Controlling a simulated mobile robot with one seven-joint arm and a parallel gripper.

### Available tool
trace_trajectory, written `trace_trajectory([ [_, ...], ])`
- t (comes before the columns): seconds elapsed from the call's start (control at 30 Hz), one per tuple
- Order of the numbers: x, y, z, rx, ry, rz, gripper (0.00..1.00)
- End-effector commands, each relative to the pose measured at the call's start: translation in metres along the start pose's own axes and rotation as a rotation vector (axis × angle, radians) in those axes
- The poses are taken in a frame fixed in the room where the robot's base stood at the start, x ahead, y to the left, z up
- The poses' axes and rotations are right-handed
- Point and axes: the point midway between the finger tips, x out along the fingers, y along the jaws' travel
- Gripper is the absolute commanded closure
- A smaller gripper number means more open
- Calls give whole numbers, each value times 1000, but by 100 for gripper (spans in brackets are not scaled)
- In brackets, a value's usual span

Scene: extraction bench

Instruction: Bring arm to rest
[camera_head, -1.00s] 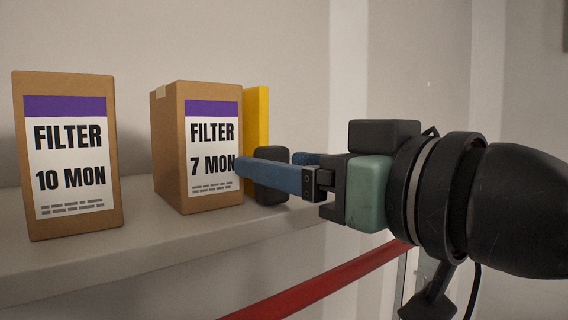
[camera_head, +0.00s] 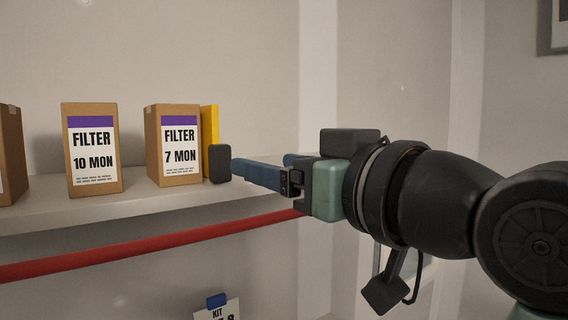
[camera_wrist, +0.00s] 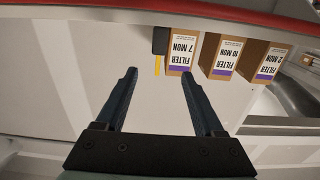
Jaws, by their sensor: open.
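My gripper (camera_head: 262,168) is at the shelf's right end in the head view, just right of a dark grey block (camera_head: 220,164). Its blue fingers point left. In the wrist view my gripper (camera_wrist: 158,72) shows two spread fingers with nothing held between them. The FILTER 7 MON box (camera_head: 174,145) stands upright on the shelf (camera_head: 60,214), left of the gripper. It also shows upside down in the wrist view (camera_wrist: 183,52), beyond the fingertips.
The FILTER 10 MON box (camera_head: 92,150) stands left of the 7 MON box. Another box (camera_head: 10,155) is cut off at the left edge. A yellow panel (camera_head: 210,128) stands behind the grey block. A red bar (camera_head: 140,247) runs below the shelf. A KIT label (camera_head: 218,309) hangs lower down.

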Motion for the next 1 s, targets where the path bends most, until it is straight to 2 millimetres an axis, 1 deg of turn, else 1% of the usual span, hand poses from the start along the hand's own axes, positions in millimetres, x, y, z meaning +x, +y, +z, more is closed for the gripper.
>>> trace_trajectory([
  [0.37, 1, 0, 0, 0, 0, 0, 30],
  [0.43, 3, -2, -1, -3, 23, 11, 30],
  [0.53, 7, -6, -6, -15, 110, 57, 30],
  [0.63, 6, -13, -16, -39, 254, 144, 30],
  [0.67, 3, -16, -19, -48, 303, 176, 30],
  [0.77, -14, -25, -29, -88, 461, 292, 30],
  [0.9, -51, -39, -38, -158, 635, 444, 30],
  [1.0, -75, -49, -41, -206, 716, 524, 30],
])
